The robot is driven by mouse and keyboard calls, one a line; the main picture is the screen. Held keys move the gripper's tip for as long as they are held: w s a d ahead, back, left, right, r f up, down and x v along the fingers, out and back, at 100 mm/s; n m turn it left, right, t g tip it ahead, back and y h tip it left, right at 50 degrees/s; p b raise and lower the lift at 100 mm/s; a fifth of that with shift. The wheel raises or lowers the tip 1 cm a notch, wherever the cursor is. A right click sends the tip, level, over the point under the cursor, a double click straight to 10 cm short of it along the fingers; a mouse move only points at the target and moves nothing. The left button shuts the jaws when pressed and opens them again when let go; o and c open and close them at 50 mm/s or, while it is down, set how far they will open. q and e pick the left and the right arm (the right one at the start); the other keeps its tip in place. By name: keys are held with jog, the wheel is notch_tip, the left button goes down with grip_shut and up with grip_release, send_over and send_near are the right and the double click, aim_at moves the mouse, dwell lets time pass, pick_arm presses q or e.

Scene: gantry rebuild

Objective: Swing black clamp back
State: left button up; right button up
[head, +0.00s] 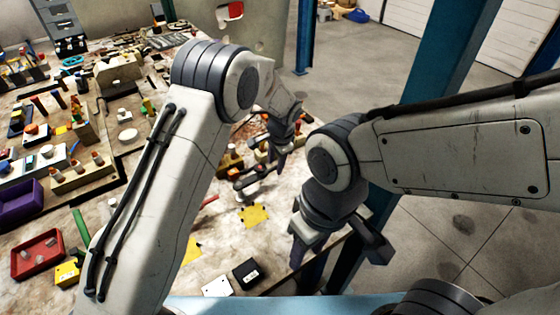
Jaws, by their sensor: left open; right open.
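A dark, clamp-like piece with a bar (252,182) lies on the worktable near the middle of the head view; it looks like the black clamp, but it is small and I cannot tell its exact position. My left gripper (281,156) is just above and to the right of it, pointing down, with its fingers partly hidden by its own wrist. I cannot tell whether it touches the clamp. My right gripper (338,256) is open and empty over the table's right edge, its two fingers spread wide.
The worktable (215,255) is crowded on the left with blocks, a purple bin (20,207) and a red tray (38,251). A yellow patch (254,215) and a black box (245,274) lie near the front. A blue post (440,60) stands behind my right arm.

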pick_arm(q)
grip_shut()
jog(key=shift+d, duration=0.1)
dwell(1.2)
